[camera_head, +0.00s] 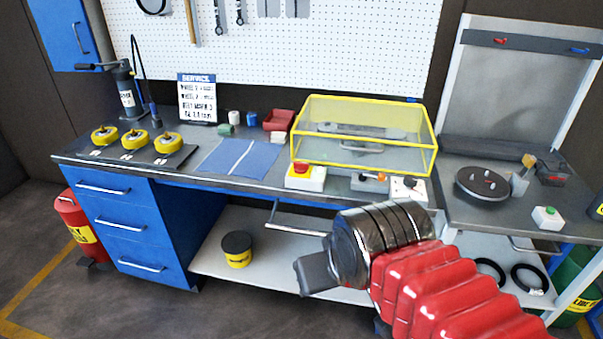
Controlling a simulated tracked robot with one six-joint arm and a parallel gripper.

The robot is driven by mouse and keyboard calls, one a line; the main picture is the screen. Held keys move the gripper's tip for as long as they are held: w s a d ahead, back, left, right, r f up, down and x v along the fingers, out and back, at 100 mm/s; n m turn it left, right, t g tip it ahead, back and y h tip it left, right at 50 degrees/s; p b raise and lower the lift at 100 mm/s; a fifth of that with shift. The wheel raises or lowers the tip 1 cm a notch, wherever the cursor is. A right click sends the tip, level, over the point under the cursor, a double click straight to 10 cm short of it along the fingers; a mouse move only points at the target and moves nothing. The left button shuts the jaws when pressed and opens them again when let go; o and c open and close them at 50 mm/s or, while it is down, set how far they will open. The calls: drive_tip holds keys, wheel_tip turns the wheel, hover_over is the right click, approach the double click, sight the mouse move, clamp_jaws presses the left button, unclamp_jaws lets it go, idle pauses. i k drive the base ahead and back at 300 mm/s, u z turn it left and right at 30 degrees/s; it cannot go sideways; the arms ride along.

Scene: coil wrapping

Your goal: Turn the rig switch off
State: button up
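The yellow-framed clear rig cover (365,97) stands on the workbench, closed over a grey part. In front of it is a white box with a red push button (302,170).
Three yellow coils (135,139) sit on a dark plate at the left. A blue mat (238,157) lies mid-bench. A second bench at right holds a dark turntable (483,185) and a green-button box (547,217). A bar handle (297,221) juts from the bench front.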

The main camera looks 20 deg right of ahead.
sight(300, 168)
drive_tip(key=k, duration=0.65)
drive_tip(key=u, duration=0.4)
drive_tip(key=i, duration=1.95)
drive_tip(key=z, duration=0.25)
